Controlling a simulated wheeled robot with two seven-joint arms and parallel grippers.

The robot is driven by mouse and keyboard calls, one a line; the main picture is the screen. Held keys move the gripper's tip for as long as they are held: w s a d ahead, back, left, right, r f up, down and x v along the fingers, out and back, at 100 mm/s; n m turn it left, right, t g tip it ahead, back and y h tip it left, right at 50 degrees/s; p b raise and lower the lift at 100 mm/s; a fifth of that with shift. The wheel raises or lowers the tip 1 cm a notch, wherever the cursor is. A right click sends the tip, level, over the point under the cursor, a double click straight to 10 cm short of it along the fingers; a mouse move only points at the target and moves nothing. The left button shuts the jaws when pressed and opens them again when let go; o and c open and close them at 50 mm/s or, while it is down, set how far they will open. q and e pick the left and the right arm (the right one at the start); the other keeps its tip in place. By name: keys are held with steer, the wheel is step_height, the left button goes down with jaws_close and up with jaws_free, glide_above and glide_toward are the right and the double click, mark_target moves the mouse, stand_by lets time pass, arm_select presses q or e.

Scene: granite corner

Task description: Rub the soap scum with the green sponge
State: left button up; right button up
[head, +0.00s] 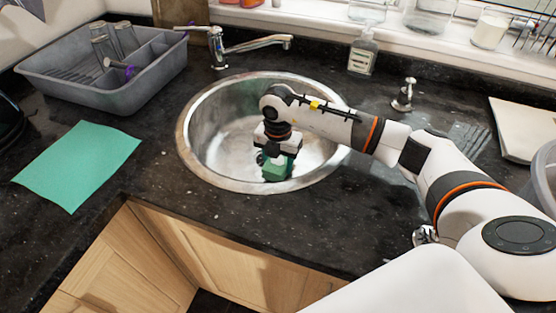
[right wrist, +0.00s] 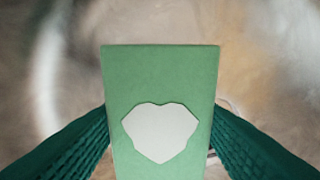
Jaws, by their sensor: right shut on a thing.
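My right gripper (head: 275,160) reaches down into the round metal sink (head: 222,112) and is shut on the green sponge (head: 277,171). In the right wrist view the sponge (right wrist: 160,75) stands between the two dark green fingers, with a pale heart-like shape on its face. The sponge is low in the bowl, near its front side; I cannot tell whether it touches the metal. Whitish blurred patches show on the sink's surface, but I cannot make out which is soap scum. My left gripper does not show.
A grey dish rack (head: 105,75) with glasses stands at the back left, and a green cloth (head: 78,163) lies at the left. A tap (head: 240,45) is behind the sink. A soap bottle (head: 362,52) stands at the back.

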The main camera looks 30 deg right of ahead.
steer(key=shift+f+b, duration=0.7)
steer(key=shift+f, duration=0.35)
